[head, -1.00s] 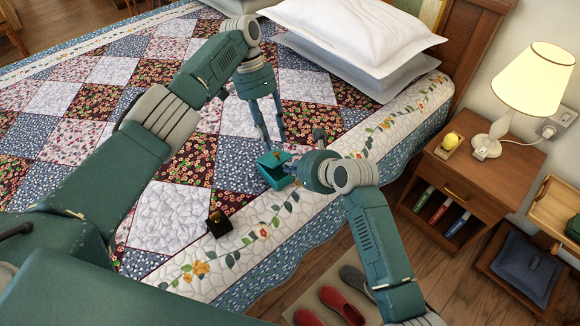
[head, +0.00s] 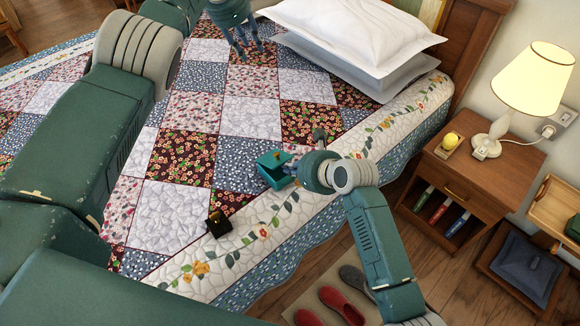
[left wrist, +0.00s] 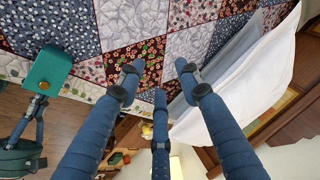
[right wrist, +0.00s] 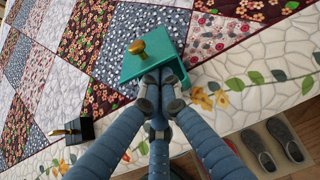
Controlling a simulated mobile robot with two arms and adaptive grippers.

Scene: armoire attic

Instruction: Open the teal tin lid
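The teal tin (head: 270,168) lies near the edge of the quilted bed. Its teal lid (right wrist: 133,62) has a brass knob (right wrist: 139,50); how far the lid stands open is unclear. My right gripper (head: 298,170) is at the tin's right side. In the right wrist view its fingers (right wrist: 160,82) are drawn together against the teal piece, their tips partly hidden. My left gripper (head: 247,42) is above the bed near the pillows, away from the tin. In the left wrist view its fingers (left wrist: 158,75) are spread and empty, and the tin (left wrist: 50,68) is at left.
White pillows (head: 350,35) are at the back. A nightstand (head: 470,185) with a lamp (head: 540,80) stands at right. Slippers (head: 340,303) are on the floor mat.

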